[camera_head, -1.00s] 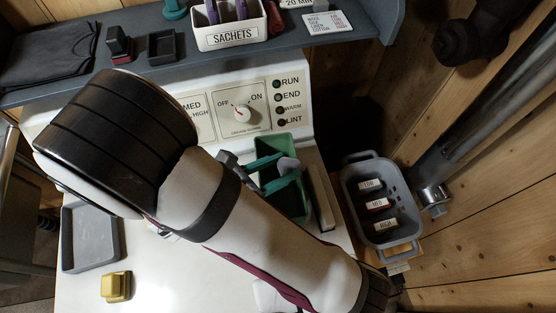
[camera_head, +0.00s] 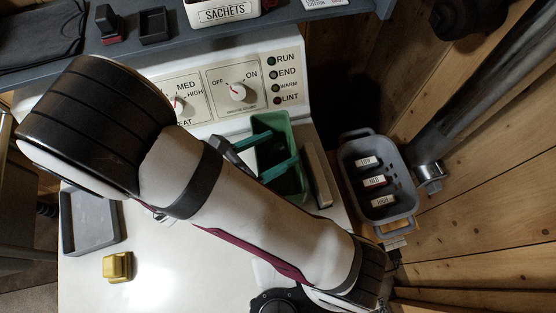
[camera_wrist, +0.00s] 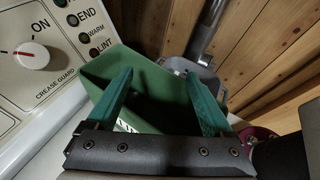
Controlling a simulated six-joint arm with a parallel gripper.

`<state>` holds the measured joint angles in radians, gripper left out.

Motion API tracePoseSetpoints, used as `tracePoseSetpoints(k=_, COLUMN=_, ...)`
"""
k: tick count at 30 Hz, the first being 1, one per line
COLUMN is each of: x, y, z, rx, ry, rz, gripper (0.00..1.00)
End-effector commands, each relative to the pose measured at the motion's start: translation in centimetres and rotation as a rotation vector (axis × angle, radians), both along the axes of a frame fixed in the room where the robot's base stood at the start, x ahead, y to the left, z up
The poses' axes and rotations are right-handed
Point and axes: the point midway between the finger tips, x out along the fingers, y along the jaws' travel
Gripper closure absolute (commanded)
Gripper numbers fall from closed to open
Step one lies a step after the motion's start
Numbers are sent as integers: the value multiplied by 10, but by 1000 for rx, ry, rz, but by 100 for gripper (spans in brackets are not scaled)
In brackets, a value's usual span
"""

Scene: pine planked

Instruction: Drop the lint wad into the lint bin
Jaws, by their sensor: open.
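The lint bin is a green open box (camera_head: 282,132) standing on the white machine top below the control panel. In the wrist view the green bin (camera_wrist: 150,74) fills the middle, with its inside in dark shadow. My gripper (camera_head: 270,153) has teal fingers, spread apart over the bin's mouth. In the wrist view my gripper (camera_wrist: 158,88) is open, with nothing between the fingers. The lint wad is not visible in either current view; the bin's floor is mostly hidden by shadow and the fingers.
A control panel with a knob (camera_head: 238,92) stands behind the bin. A grey basket (camera_head: 382,212) with labelled blocks is at the right. A grey tray (camera_head: 92,238) and a yellow block (camera_head: 117,267) lie at the left. The white top near the front is clear.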

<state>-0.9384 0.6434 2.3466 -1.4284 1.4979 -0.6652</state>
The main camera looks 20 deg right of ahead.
Motion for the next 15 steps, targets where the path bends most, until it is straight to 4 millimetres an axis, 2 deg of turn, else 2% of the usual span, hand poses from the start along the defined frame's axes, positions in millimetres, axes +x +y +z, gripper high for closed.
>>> tracePoseSetpoints(k=9, x=-34, y=80, z=34, rx=6, ry=-2, rz=5, gripper=14)
tracePoseSetpoints(k=15, x=-50, y=116, z=51, rx=3, ry=0, rz=3, gripper=14)
